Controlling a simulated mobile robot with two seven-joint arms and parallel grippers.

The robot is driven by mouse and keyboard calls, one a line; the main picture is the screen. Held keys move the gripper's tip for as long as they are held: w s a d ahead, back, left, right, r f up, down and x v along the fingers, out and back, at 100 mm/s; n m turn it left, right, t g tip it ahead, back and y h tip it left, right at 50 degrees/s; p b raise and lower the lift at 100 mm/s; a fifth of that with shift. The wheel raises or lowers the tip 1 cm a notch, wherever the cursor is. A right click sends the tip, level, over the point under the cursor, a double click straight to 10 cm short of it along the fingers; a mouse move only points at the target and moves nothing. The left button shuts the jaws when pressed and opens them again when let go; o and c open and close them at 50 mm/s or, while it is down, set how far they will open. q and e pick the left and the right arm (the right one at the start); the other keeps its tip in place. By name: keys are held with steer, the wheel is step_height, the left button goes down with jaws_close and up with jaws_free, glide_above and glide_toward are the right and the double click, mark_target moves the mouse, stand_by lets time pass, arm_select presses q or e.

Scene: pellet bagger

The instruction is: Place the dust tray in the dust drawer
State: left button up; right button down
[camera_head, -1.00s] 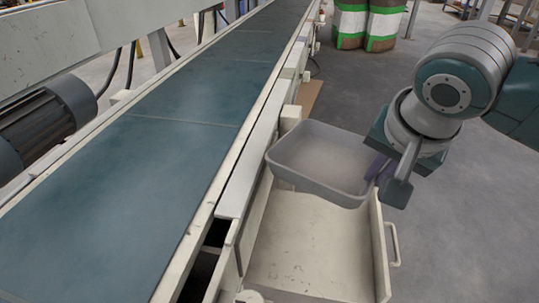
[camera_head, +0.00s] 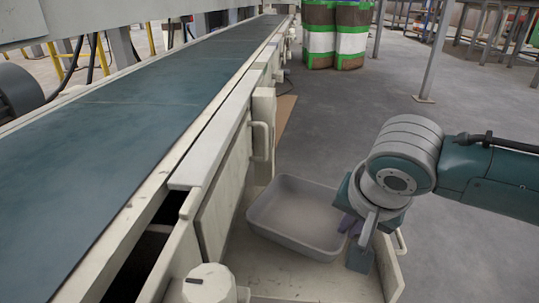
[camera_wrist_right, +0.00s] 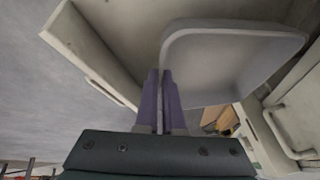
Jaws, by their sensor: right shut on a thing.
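The dust tray (camera_head: 297,216) is a shallow grey open tray with rounded corners. My right gripper (camera_head: 348,226) is shut on its right rim with purple fingers, which also show in the right wrist view (camera_wrist_right: 164,102). The open cream dust drawer (camera_head: 262,268) lies under and around the tray, at the side of the conveyor machine. The tray is over the drawer's far part; I cannot tell whether it touches the floor. In the right wrist view the tray (camera_wrist_right: 225,58) is beside the drawer wall (camera_wrist_right: 92,48). My left gripper is not in view.
The conveyor belt (camera_head: 110,145) and its cream frame run along the left. A handle (camera_head: 262,142) sticks out from the machine beyond the drawer. A pale round knob (camera_head: 208,284) stands at the near edge. Grey floor (camera_head: 470,235) is free at the right.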

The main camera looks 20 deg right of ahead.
step_height(320, 180, down, 3)
steer(key=shift+r+b, duration=0.1)
steer(key=shift+b, duration=0.55)
steer(key=shift+r, duration=0.15)
steer(key=c, duration=1)
jaws_free()
steer(key=shift+f, duration=0.2)
steer(key=shift+c, duration=0.2)
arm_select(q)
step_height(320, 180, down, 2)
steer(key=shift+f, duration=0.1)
arm_select(e)
steer(key=shift+r, duration=0.1)
